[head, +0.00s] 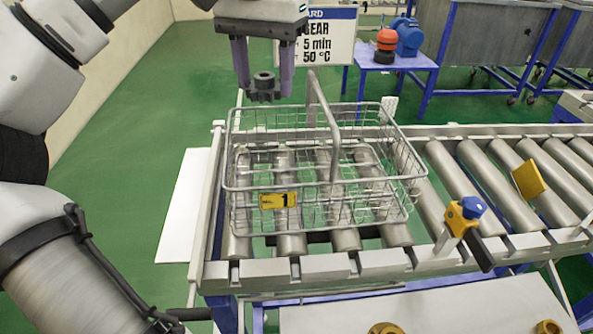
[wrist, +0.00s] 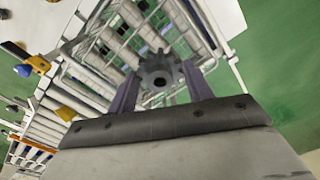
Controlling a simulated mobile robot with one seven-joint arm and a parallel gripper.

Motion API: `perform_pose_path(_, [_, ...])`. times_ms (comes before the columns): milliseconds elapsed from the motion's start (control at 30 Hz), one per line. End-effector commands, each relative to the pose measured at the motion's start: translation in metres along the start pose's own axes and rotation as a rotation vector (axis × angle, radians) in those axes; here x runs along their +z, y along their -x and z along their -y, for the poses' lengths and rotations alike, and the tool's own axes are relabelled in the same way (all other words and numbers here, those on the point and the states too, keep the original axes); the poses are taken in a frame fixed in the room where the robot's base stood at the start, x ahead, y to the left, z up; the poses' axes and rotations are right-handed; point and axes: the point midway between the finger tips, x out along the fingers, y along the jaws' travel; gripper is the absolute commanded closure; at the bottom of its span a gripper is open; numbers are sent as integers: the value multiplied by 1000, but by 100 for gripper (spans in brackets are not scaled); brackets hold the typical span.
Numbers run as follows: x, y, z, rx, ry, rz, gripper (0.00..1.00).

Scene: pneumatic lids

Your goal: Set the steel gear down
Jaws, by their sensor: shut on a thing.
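My gripper (head: 262,80) is shut on a dark grey steel gear (head: 265,88) and holds it in the air. The gear hangs above the far left part of a wire basket (head: 231,180). The basket has a raised handle and a yellow tag marked 1 (head: 277,200), and it stands on a roller conveyor. In the wrist view the gear (wrist: 160,72) sits between the two purple-grey fingers, with its centre hole showing. Basket wires and rollers show behind it. The basket looks empty in the head view.
The basket handle (head: 322,115) stands up to the right of the gear. A sign (head: 333,38) reading GEAR, 5 min, 50 °C is behind. A blue-and-yellow device (head: 463,213) is on the conveyor's front rail. A blue table (head: 392,64) stands at the back.

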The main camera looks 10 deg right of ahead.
Motion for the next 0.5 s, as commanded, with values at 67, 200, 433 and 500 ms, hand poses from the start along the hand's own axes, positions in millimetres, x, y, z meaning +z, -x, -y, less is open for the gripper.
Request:
perform_pose_path(67, [0, -25, 0, 6, -5, 2, 80])
perform_pose_path(200, [0, -62, 0, 6, -5, 1, 80])
perform_pose_path(433, [1, -115, 0, -1, 1, 2, 80])
perform_pose_path(500, [0, -125, 0, 0, 0, 1, 80])
